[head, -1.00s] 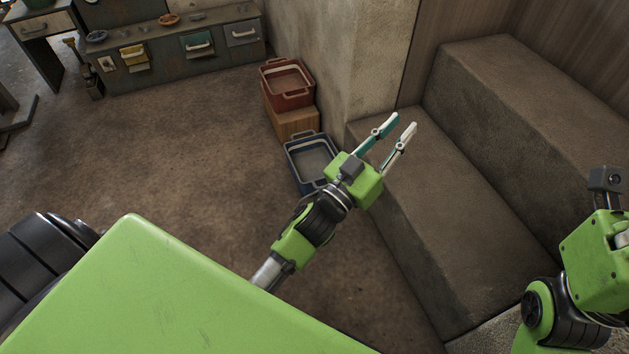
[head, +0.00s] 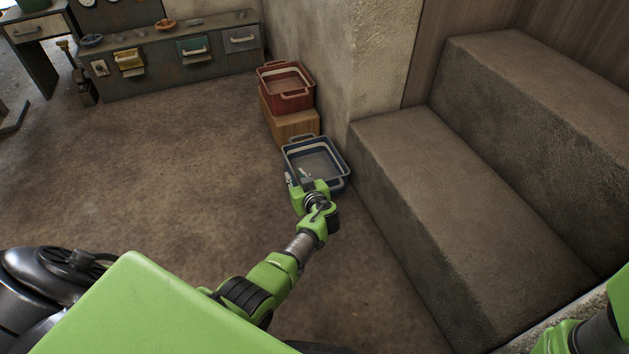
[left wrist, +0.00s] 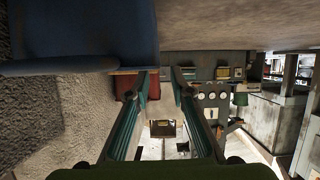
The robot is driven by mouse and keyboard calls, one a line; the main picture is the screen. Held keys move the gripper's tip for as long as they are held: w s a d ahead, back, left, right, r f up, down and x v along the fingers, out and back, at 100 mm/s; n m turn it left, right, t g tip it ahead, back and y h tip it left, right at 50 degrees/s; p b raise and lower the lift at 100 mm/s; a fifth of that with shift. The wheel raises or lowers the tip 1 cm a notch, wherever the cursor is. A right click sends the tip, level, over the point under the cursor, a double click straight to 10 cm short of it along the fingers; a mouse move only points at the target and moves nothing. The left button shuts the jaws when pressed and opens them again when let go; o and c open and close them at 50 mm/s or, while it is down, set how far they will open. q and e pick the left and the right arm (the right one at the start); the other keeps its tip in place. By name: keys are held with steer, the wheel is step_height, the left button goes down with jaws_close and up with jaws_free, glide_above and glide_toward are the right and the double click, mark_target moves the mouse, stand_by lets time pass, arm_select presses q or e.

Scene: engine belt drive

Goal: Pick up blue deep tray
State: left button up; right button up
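The blue deep tray (head: 318,160) stands on the floor beside the concrete step, below the red tray, in the head view. In the left wrist view the blue tray (left wrist: 90,30) fills the upper left, close to the camera. My left gripper (head: 297,177) is at the tray's near left side in the head view, its green body covering part of the near rim. In the left wrist view its two fingers (left wrist: 163,75) are apart with nothing between them. I cannot tell whether they touch the tray. My right gripper is out of view; only part of my right arm shows at the lower right.
A red tray (head: 286,88) sits on a wooden box (head: 290,124) just behind the blue tray. Large concrete steps (head: 440,205) rise on the right, close to the tray. A drawer bench (head: 175,60) stands along the back. The floor to the left is clear.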

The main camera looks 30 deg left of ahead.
mark_target(291, 168)
arm_select(q)
steer(key=shift+x, duration=0.95)
steer(key=shift+w+a+f+b, duration=0.1)
steer(key=shift+w+f+b, duration=0.05)
steer(key=shift+b, duration=0.25)
steer(key=b+x, duration=0.3)
steer(key=x, duration=0.1)
steer(key=shift+w+a+f, duration=0.15)
steer(key=shift+w, duration=0.25)
jaws_close()
